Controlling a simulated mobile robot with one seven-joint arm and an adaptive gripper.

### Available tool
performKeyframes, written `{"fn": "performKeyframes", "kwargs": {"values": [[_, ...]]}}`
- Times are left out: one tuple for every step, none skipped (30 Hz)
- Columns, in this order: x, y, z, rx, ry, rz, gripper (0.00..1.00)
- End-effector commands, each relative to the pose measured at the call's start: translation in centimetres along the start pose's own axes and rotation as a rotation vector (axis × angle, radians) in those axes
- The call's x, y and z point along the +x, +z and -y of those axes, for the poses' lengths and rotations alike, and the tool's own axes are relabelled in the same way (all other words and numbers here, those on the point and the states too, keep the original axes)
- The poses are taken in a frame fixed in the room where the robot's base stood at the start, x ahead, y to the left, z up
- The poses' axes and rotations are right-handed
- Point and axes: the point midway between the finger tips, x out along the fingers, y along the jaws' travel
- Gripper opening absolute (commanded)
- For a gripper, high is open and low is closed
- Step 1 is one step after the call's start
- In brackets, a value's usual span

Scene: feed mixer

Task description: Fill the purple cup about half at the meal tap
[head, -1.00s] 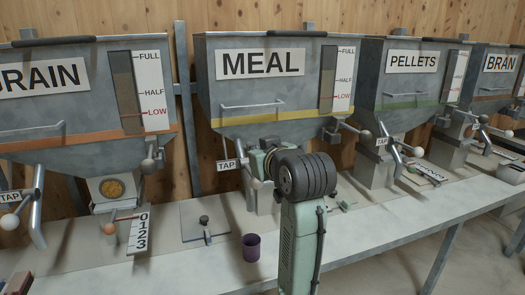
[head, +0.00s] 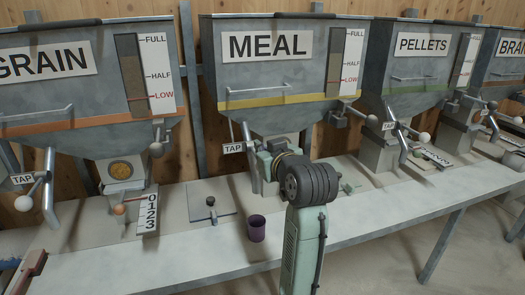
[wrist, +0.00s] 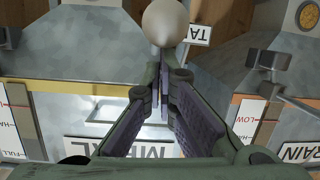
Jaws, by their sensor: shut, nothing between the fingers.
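The purple cup (head: 256,228) stands upright on the bench, below and in front of the meal hopper; its contents cannot be made out. The meal tap's spout (head: 251,173) and TAP label (head: 233,148) show under the hopper (head: 225,88). My gripper (head: 262,160) is at the tap, partly hidden by my arm. In the wrist view my gripper (wrist: 164,105) is shut and empty, its fingers together. A pale ball knob (wrist: 165,20) appears just past the fingers, beside an upside-down TAP label (wrist: 198,34). Whether the fingers touch it cannot be told.
Grain (head: 40,100), pellets (head: 405,78) and bran hoppers (head: 497,75) flank the meal hopper. A small plate with a black knob (head: 210,202) lies left of the cup. A 0-1-2-3 scale (head: 150,212) stands under grain. The bench front (head: 190,255) is mostly clear.

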Motion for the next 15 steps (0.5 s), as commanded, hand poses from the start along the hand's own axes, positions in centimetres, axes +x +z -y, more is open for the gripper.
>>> {"fn": "performKeyframes", "kwargs": {"values": [[0.2,0.8,0.1,0.0,0.001,-0.017,0.0],[0.2,1.1,0.1,-0.001,0.002,-0.03,0.0],[0.3,1.3,0.2,-0.002,0.004,-0.053,0.0],[0.3,1.6,0.2,-0.003,0.006,-0.071,0.0],[0.3,1.7,0.2,-0.003,0.008,-0.091,0.0],[0.3,1.9,0.3,-0.004,0.01,-0.117,0.0],[0.3,2.0,0.3,-0.005,0.012,-0.135,0.0],[0.3,2.2,0.2,-0.005,0.015,-0.154,0.0],[0.2,2.4,0.2,-0.006,0.018,-0.177,0.0],[0.2,2.6,0.2,-0.006,0.021,-0.195,0.0],[0.1,2.9,0.3,-0.006,0.023,-0.209,0.0],[0.1,3.6,0.3,-0.007,0.025,-0.223,0.0],[0.1,4.1,0.4,-0.008,0.025,-0.232,0.0],[0.2,4.3,0.4,-0.009,0.026,-0.248,0.0],[0.2,4.5,0.5,-0.01,0.027,-0.267,0.0]]}}
